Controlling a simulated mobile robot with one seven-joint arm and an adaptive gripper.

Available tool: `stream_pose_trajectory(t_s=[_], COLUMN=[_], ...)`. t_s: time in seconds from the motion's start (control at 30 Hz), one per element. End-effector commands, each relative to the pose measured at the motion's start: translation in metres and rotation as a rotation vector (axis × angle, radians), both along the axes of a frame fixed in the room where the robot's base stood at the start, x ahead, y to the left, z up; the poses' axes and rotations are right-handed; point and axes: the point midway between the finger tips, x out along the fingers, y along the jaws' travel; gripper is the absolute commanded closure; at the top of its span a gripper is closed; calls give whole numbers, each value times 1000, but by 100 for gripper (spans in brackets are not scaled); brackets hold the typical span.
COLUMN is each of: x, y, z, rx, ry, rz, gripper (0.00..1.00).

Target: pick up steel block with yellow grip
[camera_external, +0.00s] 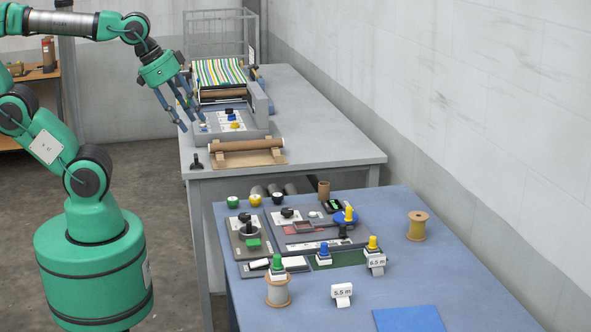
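A small pale block with a yellow grip (373,243) stands upright near the middle of the front blue table, at the right end of a dark green strip. Similar blocks with a blue grip (324,250) and a green grip (277,262) stand to its left. My gripper (193,125) is far from it, at the upper left, over the control panel of the press on the rear table. Its long blue-grey fingers point down and are spread apart. I see nothing held between them.
A tag reading 5.5 m (342,293) and another reading 6.5 m (377,263) stand near the blocks. A blue disc (344,219) with a yellow knob is behind. A yellow spool (417,226) stands to the right. The front table's right side is mostly clear.

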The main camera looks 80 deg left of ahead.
Motion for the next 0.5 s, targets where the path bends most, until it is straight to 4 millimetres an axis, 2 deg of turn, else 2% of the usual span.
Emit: stream_pose_trajectory(t_s=[0.27,0.5], x=[3,27], y=[0,-2], z=[2,9], rx=[1,5], ry=[3,28], rz=[-2,-16], gripper=[62,62])
